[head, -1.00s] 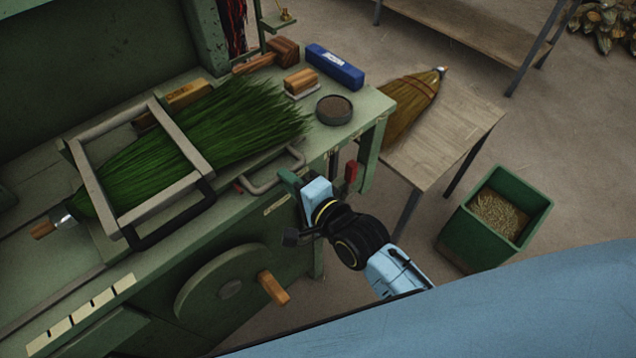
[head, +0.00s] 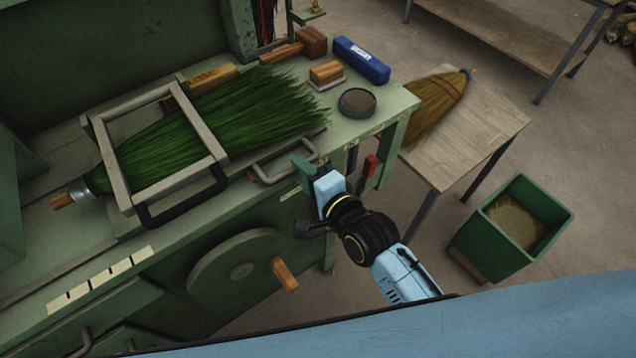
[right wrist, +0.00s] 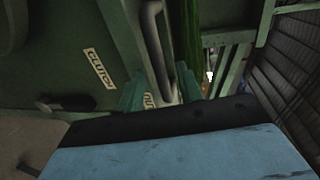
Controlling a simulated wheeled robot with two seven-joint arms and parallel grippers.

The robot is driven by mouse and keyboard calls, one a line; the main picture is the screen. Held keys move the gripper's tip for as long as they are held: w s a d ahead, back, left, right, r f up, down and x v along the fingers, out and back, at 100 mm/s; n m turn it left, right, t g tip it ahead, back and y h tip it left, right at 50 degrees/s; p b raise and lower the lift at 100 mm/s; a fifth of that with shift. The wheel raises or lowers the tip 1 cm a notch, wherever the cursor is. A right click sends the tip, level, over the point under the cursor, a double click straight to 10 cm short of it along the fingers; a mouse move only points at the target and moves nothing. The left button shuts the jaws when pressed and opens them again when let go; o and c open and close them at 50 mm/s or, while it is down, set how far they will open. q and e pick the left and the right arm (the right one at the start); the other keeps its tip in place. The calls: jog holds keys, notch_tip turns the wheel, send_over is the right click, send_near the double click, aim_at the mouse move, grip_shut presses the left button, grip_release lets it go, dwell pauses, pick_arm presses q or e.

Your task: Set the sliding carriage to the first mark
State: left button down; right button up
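The sliding carriage appears to be the grey rectangular frame (head: 105,158) around the green broom (head: 245,112) on the bench, with a black handle (head: 180,208) at its front. White plates with black marks (head: 100,280) lie along the bench's front left; which is the first mark I cannot tell. My right gripper (head: 305,190) is at the bench's front edge, beside a grey bar handle (head: 285,166), right of the carriage. My left gripper is not in view.
A green wheel with a wooden knob (head: 285,275) is on the bench front, below my right gripper. A red lever (head: 369,167) is to its right. A bowl (head: 357,102) and a blue box (head: 361,60) stand on the bench. A green bin (head: 515,225) stands on the floor.

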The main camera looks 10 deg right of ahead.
jog(key=p+v, duration=0.1)
jog(key=v, duration=1.2)
